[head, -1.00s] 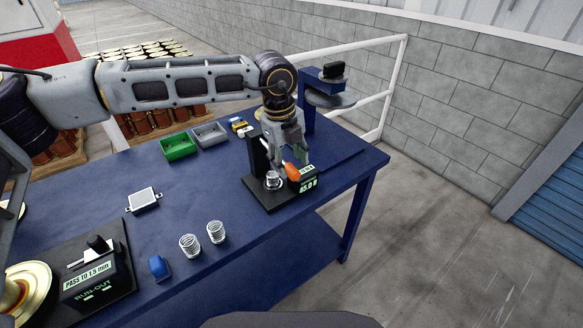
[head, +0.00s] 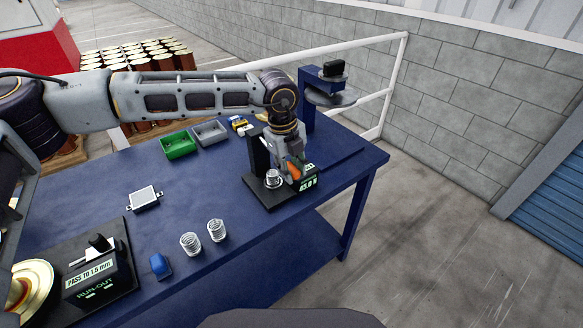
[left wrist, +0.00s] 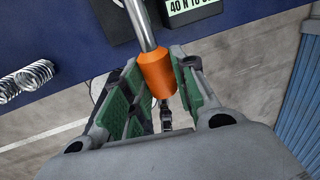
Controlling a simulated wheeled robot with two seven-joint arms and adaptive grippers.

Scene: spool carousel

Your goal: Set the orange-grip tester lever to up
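The orange grip (head: 294,171) sits at the end of a metal lever on the black spring tester (head: 268,196), at the table's right end. In the left wrist view the grip (left wrist: 157,72) lies between the green-padded fingers, with its metal rod (left wrist: 140,22) running up the picture to the tester. My left gripper (head: 290,166) comes down from above with its fingers close against both sides of the grip and looks shut on it. The fingers partly hide the lever and the tester's lit display (head: 307,184). My right gripper is not in view.
A spring (head: 273,178) stands on the tester. Green (head: 179,146) and grey (head: 210,133) bins and a blue stand (head: 312,100) are behind. The table's middle is mostly clear.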

